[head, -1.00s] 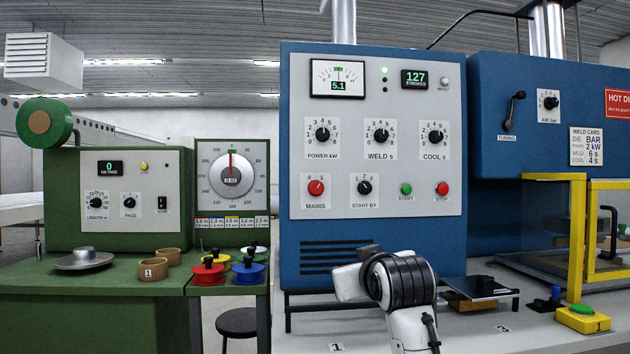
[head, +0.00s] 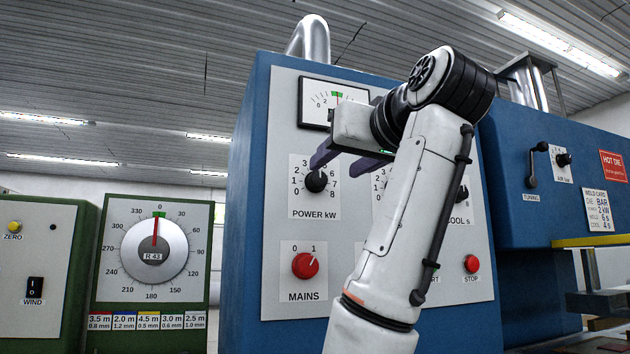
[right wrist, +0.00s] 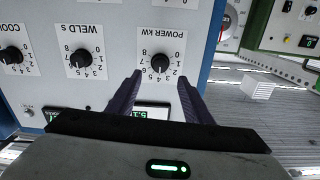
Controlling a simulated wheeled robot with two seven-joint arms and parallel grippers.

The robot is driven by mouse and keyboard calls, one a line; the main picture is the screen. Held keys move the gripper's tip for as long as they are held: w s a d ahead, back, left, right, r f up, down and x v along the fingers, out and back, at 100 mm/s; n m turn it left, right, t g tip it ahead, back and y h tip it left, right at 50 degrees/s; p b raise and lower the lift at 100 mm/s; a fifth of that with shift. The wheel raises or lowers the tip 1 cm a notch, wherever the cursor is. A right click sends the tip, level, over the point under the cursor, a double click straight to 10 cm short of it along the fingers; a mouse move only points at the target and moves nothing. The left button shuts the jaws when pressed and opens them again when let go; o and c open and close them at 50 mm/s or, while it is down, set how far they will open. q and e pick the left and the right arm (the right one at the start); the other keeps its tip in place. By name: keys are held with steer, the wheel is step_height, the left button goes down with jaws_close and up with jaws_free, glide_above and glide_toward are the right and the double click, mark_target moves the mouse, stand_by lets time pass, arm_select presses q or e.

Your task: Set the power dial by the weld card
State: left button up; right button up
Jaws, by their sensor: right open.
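The power dial (head: 316,181) is a black knob on the welder's light grey panel, under a scale marked "POWER kW". It also shows in the right wrist view (right wrist: 160,63), upside down; its pointer is too small to read surely. My right gripper (head: 342,160) is open and empty, with dark purple fingers just above and in front of the dial. In the right wrist view its fingertips (right wrist: 159,76) are either side of the dial's line; contact does not show. The weld card (head: 598,211) at the right reads DIE BAR, power 2 kW, weld 6 s, cool 4 s. My left gripper is out of view.
The red mains knob (head: 305,265) is below the power dial, and the weld dial (right wrist: 80,59) beside it. The meter (head: 318,102) is above, partly behind my right arm. The red stop button (head: 471,264) is lower right. A green machine (head: 153,250) stands left.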

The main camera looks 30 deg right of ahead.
mark_target(319, 178)
steer(key=x, duration=0.8)
steer(key=shift+p, duration=0.3)
steer(key=c, duration=1.1)
steer(key=shift+o, duration=0.2)
steer(key=shift+d+n, duration=0.1)
steer(key=shift+n, duration=0.2)
steer(key=n, duration=0.5)
steer(key=shift+n+p, duration=0.3)
steer(key=shift+p, duration=0.05)
steer(key=n+p, duration=0.1)
steer(key=n, duration=0.4)
steer(key=shift+f+n, duration=0.15)
steer(key=shift+n, duration=0.15)
steer(key=o, duration=1.1)
steer(key=shift+c, duration=0.2)
